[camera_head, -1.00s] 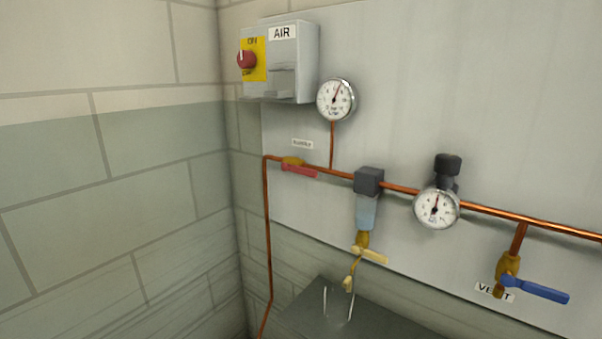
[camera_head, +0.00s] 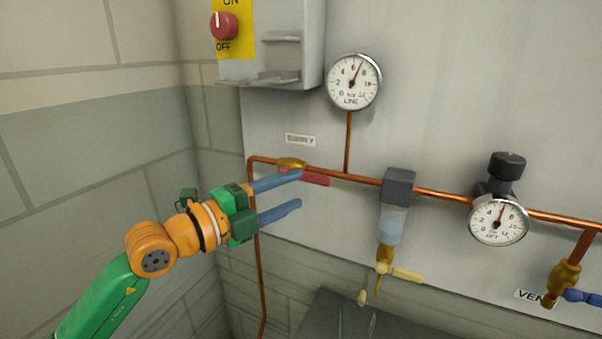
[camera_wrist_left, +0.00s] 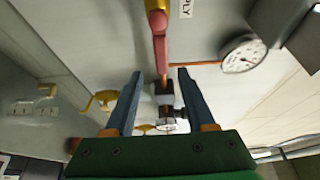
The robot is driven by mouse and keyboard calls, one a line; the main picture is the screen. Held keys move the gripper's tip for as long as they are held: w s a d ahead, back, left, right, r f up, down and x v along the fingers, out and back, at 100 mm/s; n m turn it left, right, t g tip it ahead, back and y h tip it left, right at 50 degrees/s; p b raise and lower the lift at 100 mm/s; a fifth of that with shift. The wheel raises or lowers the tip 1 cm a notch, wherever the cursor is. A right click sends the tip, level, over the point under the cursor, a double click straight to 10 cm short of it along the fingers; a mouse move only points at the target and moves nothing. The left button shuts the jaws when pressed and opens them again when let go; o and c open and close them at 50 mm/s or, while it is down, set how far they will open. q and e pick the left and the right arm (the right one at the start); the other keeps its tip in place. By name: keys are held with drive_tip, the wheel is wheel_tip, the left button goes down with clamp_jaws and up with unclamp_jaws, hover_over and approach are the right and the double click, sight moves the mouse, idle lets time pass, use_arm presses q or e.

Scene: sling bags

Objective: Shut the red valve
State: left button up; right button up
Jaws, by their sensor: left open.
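The red valve handle (camera_head: 318,178) lies along the copper pipe, below the small supply label, with its brass body (camera_head: 291,163) at its left end. My left gripper (camera_head: 299,190) is open, with its two blue fingers pointing right. In the head view its upper finger overlaps the left part of the red handle; contact cannot be told. In the left wrist view, the red handle (camera_wrist_left: 161,50) runs down from its brass valve body (camera_wrist_left: 156,6), beyond and between the tips of the open fingers (camera_wrist_left: 160,72). My right gripper is not in view.
A grey AIR box with a red knob (camera_head: 224,26) hangs at upper left. The line gauge (camera_head: 354,82) stands above the pipe.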

sight(315, 180)
use_arm(q)
drive_tip(key=p+x, duration=0.1)
drive_tip(key=x, duration=0.2)
drive_tip(key=p+x, duration=0.1)
drive_tip(key=x, duration=0.3)
drive_tip(key=shift+r+p, duration=0.2)
drive_tip(key=shift+p, duration=0.15)
drive_tip(key=shift+d+f, duration=0.1)
drive_tip(key=shift+d, duration=0.05)
drive_tip(key=shift+a, duration=0.2)
clamp_jaws()
idle(0.5)
